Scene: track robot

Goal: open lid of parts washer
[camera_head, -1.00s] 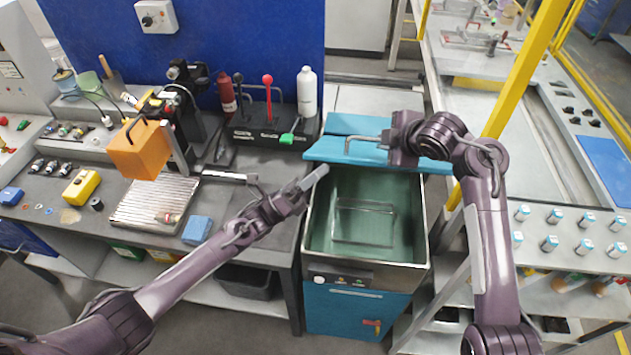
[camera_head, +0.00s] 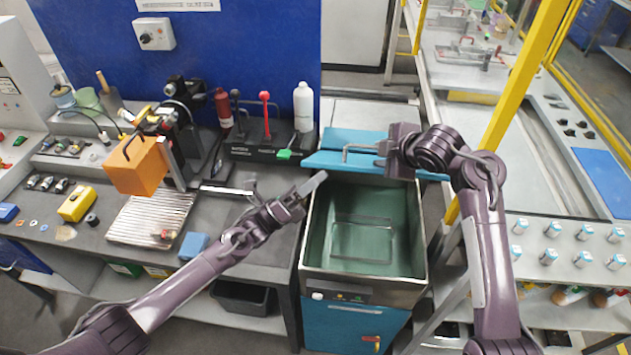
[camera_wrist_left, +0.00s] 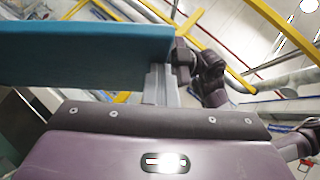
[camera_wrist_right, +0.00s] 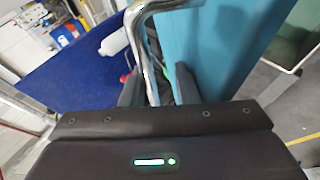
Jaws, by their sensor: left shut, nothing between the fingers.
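The parts washer (camera_head: 313,240) stands in the middle with its green basin exposed and a wire basket (camera_head: 362,240) inside. Its blue lid (camera_head: 330,160) is raised at the back of the basin. The lid's metal handle (camera_head: 360,148) faces up; its bar also shows in the right wrist view (camera_wrist_right: 148,60), running between the dark fingers. My right gripper (camera_head: 388,150) is at the handle's right end and appears shut on it. My left gripper (camera_head: 318,180) is shut and empty near the washer's left rim, just below the lid's left end. In the left wrist view the lid (camera_wrist_left: 80,55) is overhead.
A workbench (camera_head: 100,235) on the left carries an orange block (camera_head: 137,167), a ribbed tray (camera_head: 150,218) and a white bottle (camera_head: 303,105). A yellow post (camera_head: 510,90) rises right of my right arm. A side table (camera_head: 570,235) with several small cans stands at the right.

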